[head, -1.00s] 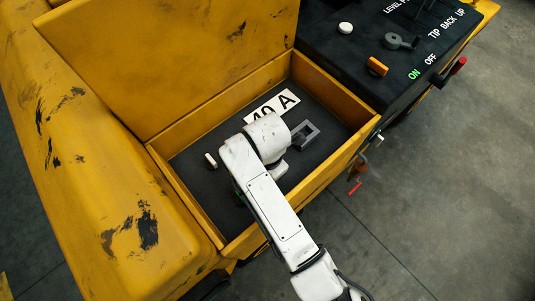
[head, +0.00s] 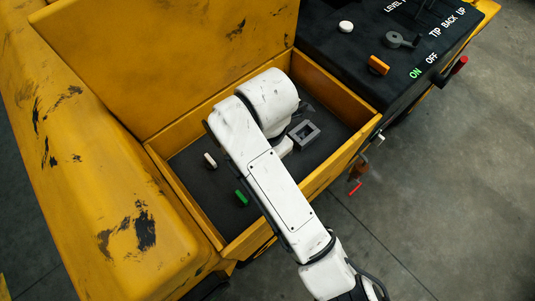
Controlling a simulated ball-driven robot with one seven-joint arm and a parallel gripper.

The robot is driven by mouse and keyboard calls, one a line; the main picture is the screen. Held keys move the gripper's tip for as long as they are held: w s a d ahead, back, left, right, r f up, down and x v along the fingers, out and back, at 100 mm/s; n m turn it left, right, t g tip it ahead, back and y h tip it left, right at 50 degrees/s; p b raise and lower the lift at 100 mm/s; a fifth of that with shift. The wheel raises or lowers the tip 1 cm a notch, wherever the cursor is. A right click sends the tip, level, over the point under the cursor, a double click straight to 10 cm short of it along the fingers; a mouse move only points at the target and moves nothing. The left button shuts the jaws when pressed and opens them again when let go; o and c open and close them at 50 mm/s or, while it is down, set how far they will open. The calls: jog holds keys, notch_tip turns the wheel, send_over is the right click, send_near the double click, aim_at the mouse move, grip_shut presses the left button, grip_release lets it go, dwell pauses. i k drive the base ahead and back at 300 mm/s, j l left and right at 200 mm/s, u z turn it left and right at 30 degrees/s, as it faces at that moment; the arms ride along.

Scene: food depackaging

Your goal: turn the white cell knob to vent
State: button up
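A small white knob (head: 210,160) stands at the left inside the open yellow box, in the head view. It is too small to read its setting. My arm reaches over the box from the lower right, and its white wrist hangs over the back middle, to the right of the knob and apart from it. My gripper is mostly hidden under the wrist. I cannot make out its fingertips or whether they hold anything. A round white knob (head: 346,27) also sits on the black panel at the upper right.
A green knob (head: 241,198) and a grey square frame (head: 304,134) are on the dark box floor. The yellow box wall (head: 333,169) and raised lid (head: 160,55) bound the space. The black panel carries an orange switch (head: 378,65) beside the lit ON label.

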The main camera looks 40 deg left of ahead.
aim_at(212, 163)
jog(key=k+l, duration=0.75)
jog(key=l, duration=0.25)
